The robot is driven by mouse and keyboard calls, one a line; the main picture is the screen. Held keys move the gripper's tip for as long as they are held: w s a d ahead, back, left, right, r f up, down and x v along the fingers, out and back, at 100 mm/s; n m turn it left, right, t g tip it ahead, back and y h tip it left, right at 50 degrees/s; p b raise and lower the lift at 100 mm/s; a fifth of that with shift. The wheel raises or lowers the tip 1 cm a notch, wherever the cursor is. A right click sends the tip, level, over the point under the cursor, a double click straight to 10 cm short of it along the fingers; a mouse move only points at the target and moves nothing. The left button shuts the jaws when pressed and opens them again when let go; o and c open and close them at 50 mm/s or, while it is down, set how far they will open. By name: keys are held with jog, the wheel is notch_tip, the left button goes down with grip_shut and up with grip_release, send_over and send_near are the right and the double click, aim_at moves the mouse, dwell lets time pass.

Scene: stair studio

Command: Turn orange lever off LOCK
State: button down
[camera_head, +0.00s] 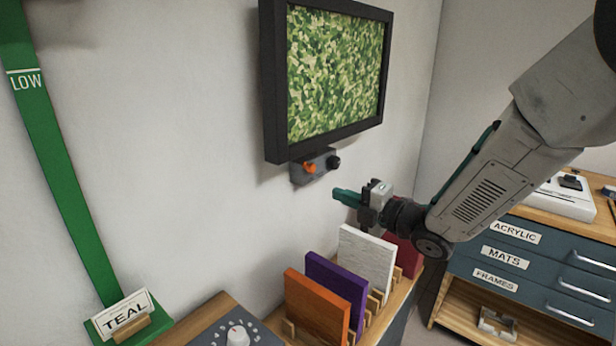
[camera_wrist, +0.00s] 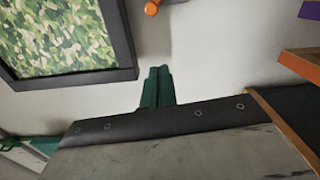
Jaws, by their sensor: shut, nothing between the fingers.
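The orange lever (camera_head: 310,168) sits on a small dark grey plate (camera_head: 316,165) on the wall, just under a black-framed green panel. A black knob (camera_head: 334,162) is on the same plate to its right. The word LOCK cannot be read in either view. My gripper (camera_head: 338,193) is shut and empty, with green fingers pointing left, a little below and right of the plate and apart from it. In the wrist view my gripper's fingers (camera_wrist: 158,72) are together, and part of the orange lever (camera_wrist: 151,8) shows at the top edge.
The framed green panel (camera_head: 335,75) hangs above. Below my gripper, a wooden rack holds upright orange (camera_head: 316,308), purple (camera_head: 335,290), white (camera_head: 366,262) and red boards. A labelled drawer cabinet (camera_head: 530,265) stands at right. The wall left of the lever is clear up to a green strip (camera_head: 60,170).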

aim_at(311, 168)
jog(key=w+a, duration=0.6)
jog(key=w, duration=0.3)
jog(key=shift+w+r, duration=0.2)
jog(key=shift+w, duration=0.2)
jog(key=shift+a+r, duration=0.15)
jog(key=shift+a, duration=0.05)
